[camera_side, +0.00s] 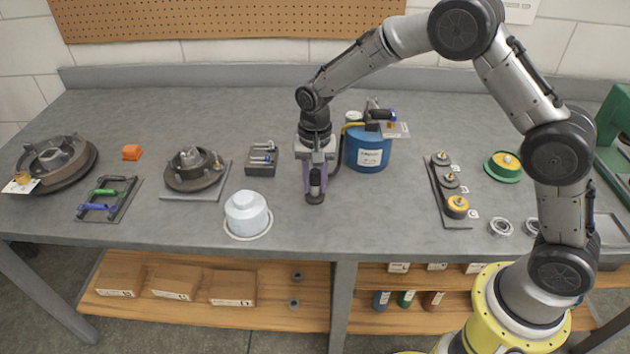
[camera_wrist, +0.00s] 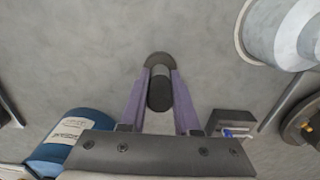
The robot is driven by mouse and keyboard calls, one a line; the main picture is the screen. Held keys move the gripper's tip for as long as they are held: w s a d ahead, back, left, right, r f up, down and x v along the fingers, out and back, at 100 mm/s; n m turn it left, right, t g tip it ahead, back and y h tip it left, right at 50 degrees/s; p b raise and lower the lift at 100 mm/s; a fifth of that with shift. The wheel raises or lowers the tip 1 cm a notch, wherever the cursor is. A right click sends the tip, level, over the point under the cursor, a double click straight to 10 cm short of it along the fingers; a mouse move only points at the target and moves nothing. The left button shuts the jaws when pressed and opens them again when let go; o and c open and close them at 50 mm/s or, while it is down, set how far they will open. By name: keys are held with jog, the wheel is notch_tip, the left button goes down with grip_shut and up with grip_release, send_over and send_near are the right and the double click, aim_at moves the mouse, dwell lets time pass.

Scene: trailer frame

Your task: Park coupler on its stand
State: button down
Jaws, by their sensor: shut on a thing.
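My gripper (camera_side: 315,183) points down at the middle of the bench, its purple fingers shut on a dark upright cylinder, which looks to be the coupler (camera_side: 316,178). In the wrist view the coupler (camera_wrist: 160,95) lies between the fingertips (camera_wrist: 161,80). A dark round base (camera_side: 315,199), which may be the stand, shows directly below it. It also shows in the wrist view (camera_wrist: 158,58). I cannot tell where the coupler ends and the base begins, or whether they only touch. A blue canister (camera_side: 367,153) with a dark hose stands just right of my gripper.
A white domed container (camera_side: 246,213) stands at the front left of my gripper. A dark block with small fittings (camera_side: 262,160) is left of it, and a rack of round parts (camera_side: 449,186) is to the right.

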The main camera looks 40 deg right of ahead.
jog(key=shift+f, duration=0.1)
dwell(0.7)
jog(key=shift+c, duration=0.8)
grip_release()
jog(key=shift+r, duration=3.5)
